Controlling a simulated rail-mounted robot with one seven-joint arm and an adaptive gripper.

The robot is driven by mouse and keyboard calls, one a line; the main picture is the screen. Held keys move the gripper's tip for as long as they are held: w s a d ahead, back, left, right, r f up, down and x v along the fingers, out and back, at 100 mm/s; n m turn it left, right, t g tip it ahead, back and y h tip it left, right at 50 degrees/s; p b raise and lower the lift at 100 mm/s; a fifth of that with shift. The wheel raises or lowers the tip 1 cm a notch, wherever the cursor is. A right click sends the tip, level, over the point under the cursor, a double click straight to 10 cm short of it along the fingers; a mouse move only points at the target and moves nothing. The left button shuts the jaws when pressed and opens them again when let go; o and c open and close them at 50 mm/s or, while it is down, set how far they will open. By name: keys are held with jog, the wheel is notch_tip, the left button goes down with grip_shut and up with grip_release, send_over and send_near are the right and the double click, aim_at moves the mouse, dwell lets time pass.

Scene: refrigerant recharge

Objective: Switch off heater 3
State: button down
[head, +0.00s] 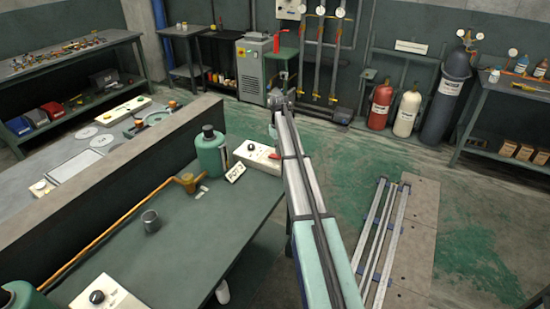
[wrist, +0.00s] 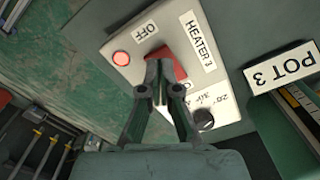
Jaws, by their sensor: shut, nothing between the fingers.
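In the head view, the white box (head: 255,156) sits at the table's far end, near a sign (head: 236,172).
A green canister (head: 211,153) stands left of the box. Another white box (head: 120,297) with a black knob is at the near end. A low wall (head: 110,185) runs along the table's left.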

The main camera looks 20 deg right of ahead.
aim_at(279, 157)
jog(key=shift+f+b, duration=0.3)
jog(key=shift+f, duration=0.7)
dwell(0.4)
jog(key=shift+r, duration=0.15)
jog(key=shift+r+p, duration=1.55)
jog(key=shift+r, duration=1.85)
